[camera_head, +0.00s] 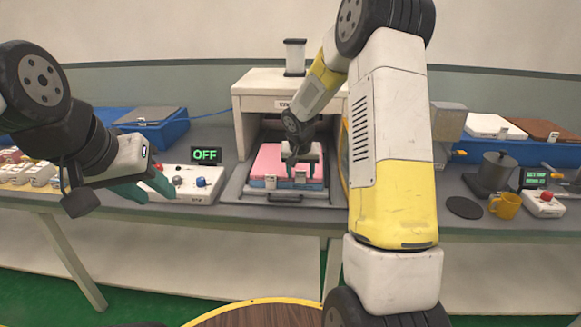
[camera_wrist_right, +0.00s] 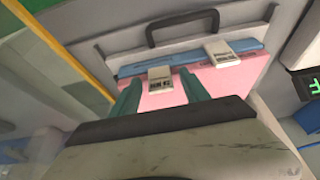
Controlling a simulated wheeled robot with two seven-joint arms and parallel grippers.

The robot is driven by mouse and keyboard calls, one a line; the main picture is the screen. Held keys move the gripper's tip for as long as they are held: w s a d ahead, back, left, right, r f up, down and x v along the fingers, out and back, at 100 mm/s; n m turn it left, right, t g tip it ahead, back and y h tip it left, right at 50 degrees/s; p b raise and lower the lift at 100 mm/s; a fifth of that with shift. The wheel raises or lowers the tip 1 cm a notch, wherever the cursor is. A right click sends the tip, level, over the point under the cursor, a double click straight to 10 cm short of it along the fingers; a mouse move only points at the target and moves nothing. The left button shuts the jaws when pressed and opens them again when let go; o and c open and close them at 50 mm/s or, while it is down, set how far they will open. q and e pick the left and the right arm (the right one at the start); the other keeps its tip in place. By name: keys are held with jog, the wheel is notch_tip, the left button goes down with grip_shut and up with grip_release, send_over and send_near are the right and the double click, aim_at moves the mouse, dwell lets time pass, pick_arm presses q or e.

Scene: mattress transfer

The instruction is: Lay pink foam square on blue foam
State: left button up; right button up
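The pink foam square (camera_head: 268,160) lies in the tray under the white press-like frame, and it fills much of the right wrist view (camera_wrist_right: 235,78). Blue foam (camera_head: 314,184) shows as a strip along its front edge, also in the right wrist view (camera_wrist_right: 190,57). The pink appears to lie on top of the blue. White tabs sit at their front edges. My right gripper (camera_head: 301,170) is over the pink foam near the front, its green fingers apart on either side of one tab; contact is unclear. My left gripper (camera_head: 147,188) is open and empty at the left, near the control box.
The tray (camera_head: 232,190) has a dark front handle (camera_head: 285,197). The white frame (camera_head: 270,83) stands over it. A control box (camera_head: 185,180) with an OFF display (camera_head: 206,154) is to the left. A yellow mug (camera_head: 505,206) and a dark pot (camera_head: 495,170) stand to the right.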

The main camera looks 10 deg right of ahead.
jog(key=shift+r, duration=0.1)
jog(key=v, duration=1.2)
jog(key=s+a+r+n+y, duration=0.1)
jog(key=s+r, duration=0.2)
jog(key=s, duration=0.6)
jog(key=s+a+r+n+t+y, duration=0.1)
jog(key=s+r, duration=0.2)
jog(key=s, duration=0.7)
jog(key=s+a+r+n+y, duration=0.1)
jog(key=s+r, duration=0.2)
jog(key=s, duration=0.6)
jog(key=shift+s+a+r+n+t, duration=0.25)
jog(key=shift+s+a+n+t, duration=0.05)
jog(key=shift+n+t, duration=0.1)
